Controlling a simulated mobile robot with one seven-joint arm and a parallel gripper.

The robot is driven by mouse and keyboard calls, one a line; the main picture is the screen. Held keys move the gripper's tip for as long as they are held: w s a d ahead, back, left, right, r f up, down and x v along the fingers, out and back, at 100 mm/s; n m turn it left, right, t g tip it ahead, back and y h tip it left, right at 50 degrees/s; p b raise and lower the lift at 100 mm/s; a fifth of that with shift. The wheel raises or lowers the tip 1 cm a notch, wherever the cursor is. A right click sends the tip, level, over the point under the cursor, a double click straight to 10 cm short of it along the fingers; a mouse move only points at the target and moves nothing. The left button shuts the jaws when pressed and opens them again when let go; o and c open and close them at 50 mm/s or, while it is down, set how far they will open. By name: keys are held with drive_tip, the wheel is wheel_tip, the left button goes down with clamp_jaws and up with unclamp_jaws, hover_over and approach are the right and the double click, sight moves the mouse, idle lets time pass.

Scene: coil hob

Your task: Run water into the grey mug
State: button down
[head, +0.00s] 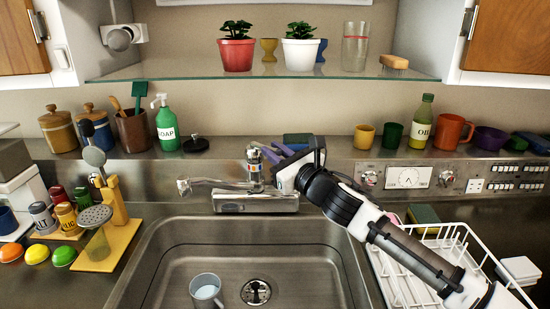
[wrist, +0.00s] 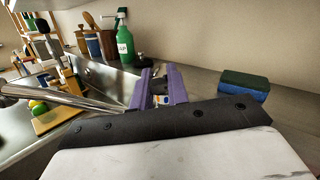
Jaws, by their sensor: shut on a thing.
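The grey mug (head: 206,292) stands upright in the sink, left of the drain, below the spout side of the tap in the head view. The chrome tap (head: 232,186) is mounted behind the sink, its spout reaching left. No water shows at the spout. My gripper (head: 268,156) is at the tap's handle (head: 254,158), which has blue and red marks. In the wrist view, the purple fingers of my gripper (wrist: 158,88) are shut on the handle (wrist: 159,99). The mug is not visible in the wrist view.
A white dish rack (head: 440,260) stands right of the sink (head: 330,285). A yellow utensil stand (head: 108,245) and spice jars are at the left. A soap bottle (head: 166,125) and a blue-green sponge (wrist: 243,86) sit on the back ledge. A glass shelf (head: 270,77) hangs above.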

drive_tip(key=c, duration=1.4)
unclamp_jaws()
drive_tip(key=shift+o, duration=0.2)
drive_tip(key=b+v, duration=0.4)
drive_tip(key=v, duration=0.9)
drive_tip(key=shift+s+d, duration=0.2)
drive_tip(key=shift+s, duration=0.15)
drive_tip(key=shift+f, duration=0.15)
